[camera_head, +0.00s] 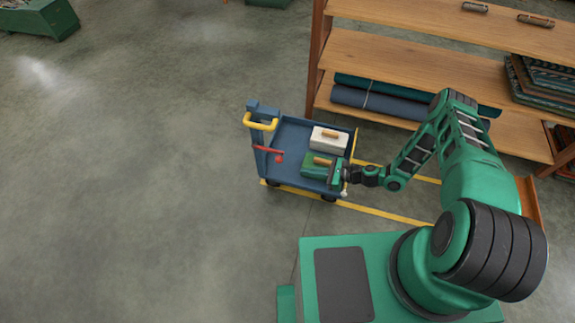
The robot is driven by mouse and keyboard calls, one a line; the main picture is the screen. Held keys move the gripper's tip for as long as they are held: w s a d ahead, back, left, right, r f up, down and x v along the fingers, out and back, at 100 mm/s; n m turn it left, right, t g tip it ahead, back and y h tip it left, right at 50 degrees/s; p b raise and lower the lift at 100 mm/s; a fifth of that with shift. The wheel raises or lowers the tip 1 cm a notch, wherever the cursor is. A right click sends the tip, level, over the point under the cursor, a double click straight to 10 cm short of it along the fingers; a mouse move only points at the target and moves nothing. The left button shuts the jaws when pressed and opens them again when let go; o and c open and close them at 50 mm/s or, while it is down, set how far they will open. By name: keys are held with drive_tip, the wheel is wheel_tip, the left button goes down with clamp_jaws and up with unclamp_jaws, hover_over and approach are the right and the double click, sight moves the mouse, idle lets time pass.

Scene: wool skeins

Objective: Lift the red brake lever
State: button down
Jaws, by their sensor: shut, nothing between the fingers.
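The red brake lever (268,149) is on the handle end of a small blue cart (290,132), below its yellow push handle (262,123). A red knob shows at the lever's right end. My gripper (341,190) is at the cart's near right corner, to the right of the lever and well apart from it. The gripper is shut, with nothing seen in it. My arm reaches in from the right.
A white box (328,140) and a green box (318,163) with wooden handles sit on the cart. A wooden shelf (400,52) with rolled fabric stands behind it. Yellow floor lines (385,214) run by the cart.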

drive_tip(key=shift+a, duration=0.15)
drive_tip(key=w+a, duration=0.3)
drive_tip(key=a, duration=0.5)
drive_tip(key=shift+a+r, duration=0.3)
drive_tip(key=shift+r, duration=0.1)
drive_tip(key=shift+w, duration=0.1)
